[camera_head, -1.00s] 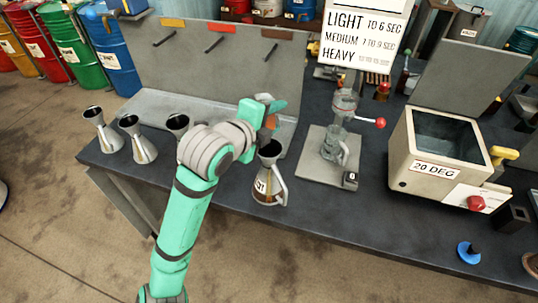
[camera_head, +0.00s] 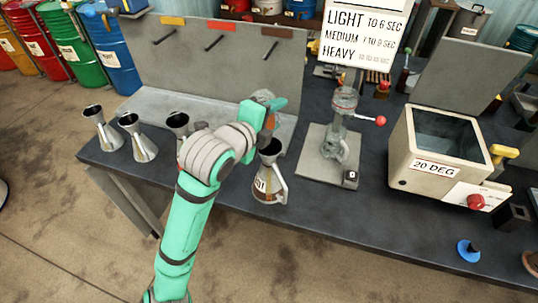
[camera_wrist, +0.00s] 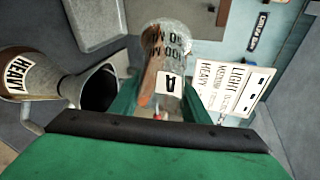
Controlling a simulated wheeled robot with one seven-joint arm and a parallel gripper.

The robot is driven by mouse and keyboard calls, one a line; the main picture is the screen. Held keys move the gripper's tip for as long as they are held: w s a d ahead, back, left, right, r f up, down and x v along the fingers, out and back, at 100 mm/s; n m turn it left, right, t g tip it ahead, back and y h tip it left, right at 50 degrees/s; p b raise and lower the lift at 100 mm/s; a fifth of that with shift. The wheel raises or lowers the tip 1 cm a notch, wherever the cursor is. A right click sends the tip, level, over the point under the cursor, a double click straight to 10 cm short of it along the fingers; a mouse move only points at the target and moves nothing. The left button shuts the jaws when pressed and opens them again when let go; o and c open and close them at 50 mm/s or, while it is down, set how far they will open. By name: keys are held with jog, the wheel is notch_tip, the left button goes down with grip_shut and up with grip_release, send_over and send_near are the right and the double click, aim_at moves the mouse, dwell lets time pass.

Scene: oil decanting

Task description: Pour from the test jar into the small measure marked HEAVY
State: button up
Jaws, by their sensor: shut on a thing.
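The test jar (camera_wrist: 167,50) is clear glass with "100 ML" print and an "A" label. My gripper (camera_wrist: 160,105) is shut on it; my gripper also shows in the head view (camera_head: 272,108). The jar lies tipped on its side, with brown oil along its lower wall. The small measure marked HEAVY (camera_wrist: 35,75) has a dark funnel mouth beside the jar in the wrist view. It appears to be the handled measure (camera_head: 268,186) standing upright below my gripper in the head view. I cannot tell whether oil is flowing.
Three metal measures (camera_head: 102,130) stand at the left, one partly behind my arm. A test stand with a red-knobbed lever (camera_head: 345,103) and a beige 20 DEG bath (camera_head: 432,150) stand to the right. A timing sign (camera_head: 362,35) stands behind.

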jog(key=shift+r, duration=0.1)
dwell(0.5)
jog(key=shift+s+f+m+t+p, duration=0.15)
jog(key=shift+f+m+t+p, duration=0.35)
jog(key=shift+t+p, duration=0.35)
dwell(1.0)
jog(key=shift+s+r+m+t+h+p, duration=0.25)
jog(key=shift+m+t+h, duration=0.25)
jog(key=shift+t, duration=0.35)
dwell(0.4)
jog(key=shift+w+f+n+g, duration=0.1)
jog(key=shift+w+n+g, duration=0.3)
jog(key=shift+g, duration=0.5)
jog(key=shift+r+n+g+y, duration=0.25)
jog(key=shift+n+g+y, duration=0.15)
jog(key=shift+n+g, duration=0.1)
jog(key=shift+r, duration=0.1)
